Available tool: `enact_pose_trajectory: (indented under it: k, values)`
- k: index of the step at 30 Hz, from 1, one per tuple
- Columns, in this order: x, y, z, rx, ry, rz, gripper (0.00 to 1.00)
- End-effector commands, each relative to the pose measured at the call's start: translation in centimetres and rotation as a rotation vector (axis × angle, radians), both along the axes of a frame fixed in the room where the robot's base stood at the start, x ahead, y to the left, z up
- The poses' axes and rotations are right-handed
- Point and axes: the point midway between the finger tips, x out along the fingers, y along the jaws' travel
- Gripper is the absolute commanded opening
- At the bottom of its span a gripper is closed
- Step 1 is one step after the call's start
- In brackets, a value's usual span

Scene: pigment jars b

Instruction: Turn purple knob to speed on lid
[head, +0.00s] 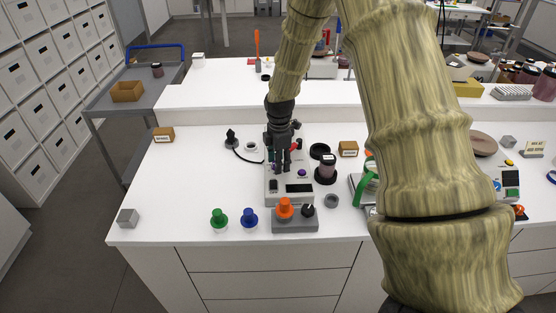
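A light grey device (288,199) with dark panels stands on the white counter, left of the picture's centre. A small purple knob (302,173) shows on its right side. Another small purple spot shows at the left, close to my fingers, too small to make out. My gripper (281,170) points down over the back part of the device, left of the purple knob. Its dark fingers look close together, and whether they touch anything is unclear. My gripper hides part of the device behind it. No speed marking is readable.
A dark-capped jar (326,168) and a round black lid (320,150) stand right of the device. In front are a green knob (218,218), a blue knob (250,218) and a grey box with an orange knob (285,208). The counter's left part is mostly clear.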

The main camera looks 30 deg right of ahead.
Motion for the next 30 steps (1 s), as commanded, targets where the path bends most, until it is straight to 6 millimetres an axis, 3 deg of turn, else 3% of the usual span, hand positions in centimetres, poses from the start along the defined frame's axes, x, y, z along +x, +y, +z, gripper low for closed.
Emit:
enact_pose_trajectory:
  k: [3,9,11,30]
  values:
    - [0.66,0.06,-0.39,0.000,0.007,0.001,0.46]
    - [0.99,-0.09,-0.61,-0.001,0.009,-0.001,0.10]
    - [1.01,-0.14,-0.57,-0.001,0.008,-0.002,0.02]
    - [1.01,-0.35,-0.41,-0.002,0.008,-0.086,0.01]
